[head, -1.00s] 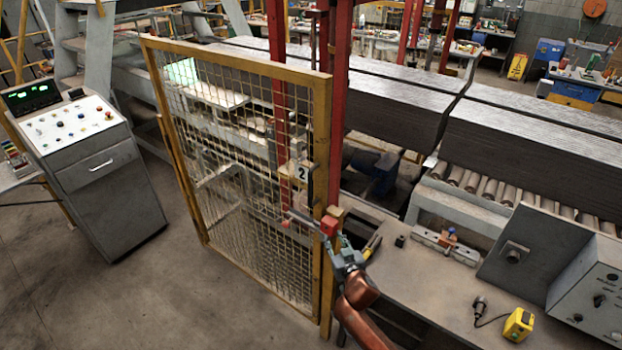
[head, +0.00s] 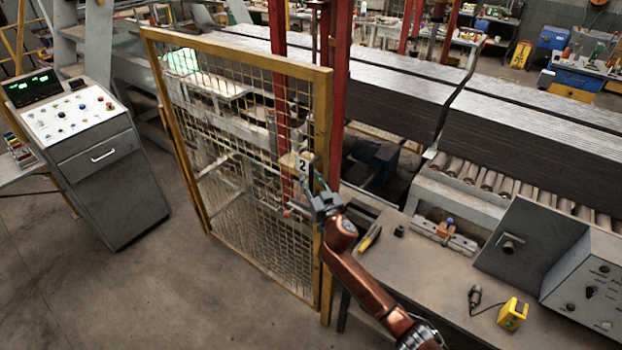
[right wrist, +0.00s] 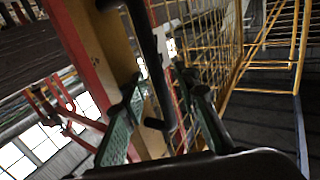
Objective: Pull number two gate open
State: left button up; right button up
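The number two gate (head: 322,110) is a yellow-framed wire-mesh panel standing upright in the middle of the head view. It carries a white plate with a "2" (head: 303,165) near its right edge. A short bar with a red end (head: 287,213) shows beside the gate edge, just below the plate; my gripper hides the rest. My right gripper (head: 298,196) is at this edge with fingers apart. In the right wrist view, a dark handle-like bar (right wrist: 146,45) runs between the spread green fingers (right wrist: 160,88); contact cannot be told. My left gripper is out of view.
A grey control console (head: 105,165) stands left of the gate, with open floor (head: 150,285) between and in front. A red post (head: 340,90) stands behind the gate edge. At right, a workbench (head: 430,285) holds a yellow box (head: 512,314) and a grey panel box (head: 590,285).

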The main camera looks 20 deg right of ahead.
jog(key=shift+w, duration=0.15)
jog(key=shift+c, duration=0.5)
grip_shut()
